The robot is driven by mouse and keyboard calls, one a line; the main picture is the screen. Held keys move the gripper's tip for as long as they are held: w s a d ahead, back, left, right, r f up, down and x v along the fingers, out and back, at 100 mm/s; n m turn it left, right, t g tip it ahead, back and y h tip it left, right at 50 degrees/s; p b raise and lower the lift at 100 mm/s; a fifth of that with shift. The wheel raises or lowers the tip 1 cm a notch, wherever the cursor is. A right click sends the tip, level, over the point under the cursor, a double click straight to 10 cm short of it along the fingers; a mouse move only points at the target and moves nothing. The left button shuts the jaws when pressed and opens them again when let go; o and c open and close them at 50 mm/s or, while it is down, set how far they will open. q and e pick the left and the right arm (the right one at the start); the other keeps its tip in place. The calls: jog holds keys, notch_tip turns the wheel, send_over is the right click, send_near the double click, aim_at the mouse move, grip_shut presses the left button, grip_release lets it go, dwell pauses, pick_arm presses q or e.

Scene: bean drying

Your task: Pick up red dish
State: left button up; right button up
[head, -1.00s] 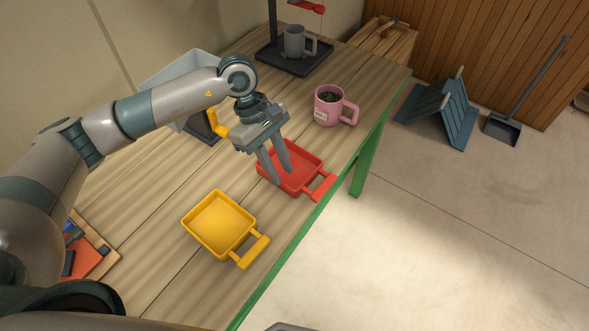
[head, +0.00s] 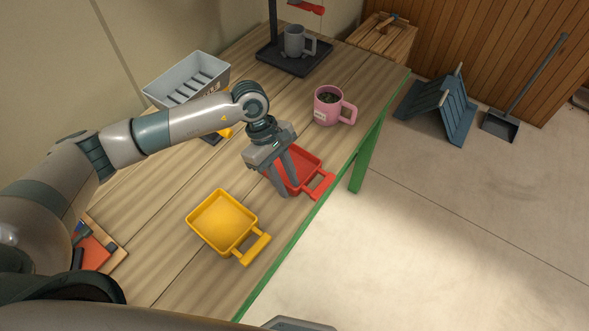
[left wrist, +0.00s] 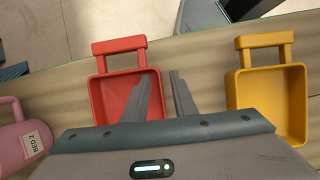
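The red dish (head: 313,162) is a shallow square tray with a loop handle (head: 321,186) pointing toward the table's green edge. It also shows in the left wrist view (left wrist: 108,97), left of centre. My left gripper (head: 290,190) is open and pointing down at the dish's near side wall. In the left wrist view, the gripper's (left wrist: 160,76) left finger lies over the dish's inside and its right finger is just outside the wall, toward the yellow dish. Whether the fingers touch the wall I cannot tell. My right gripper is not in view.
A similar yellow dish (head: 222,222) sits nearer on the wooden table (head: 160,232). A pink mug (head: 329,106) with dark contents stands beyond the red dish. A grey bin (head: 187,76) and a grey mug (head: 294,41) on a black stand are farther back.

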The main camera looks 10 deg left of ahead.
pick_arm(q)
grip_shut()
jog(key=shift+r, duration=0.2)
jog(key=shift+r+b, duration=0.6)
jog(key=shift+b, duration=0.1)
notch_tip(320, 180, up, 2)
jog(key=shift+r+b, duration=0.15)
jog(key=shift+b, duration=0.65)
jog(key=s+d+r+b, duration=0.4)
jog(key=d+r, duration=0.3)
jog(key=d, duration=0.3)
jog(key=shift+s+d, duration=0.15)
jog(key=shift+s, duration=0.6)
jog(key=shift+r, duration=0.1)
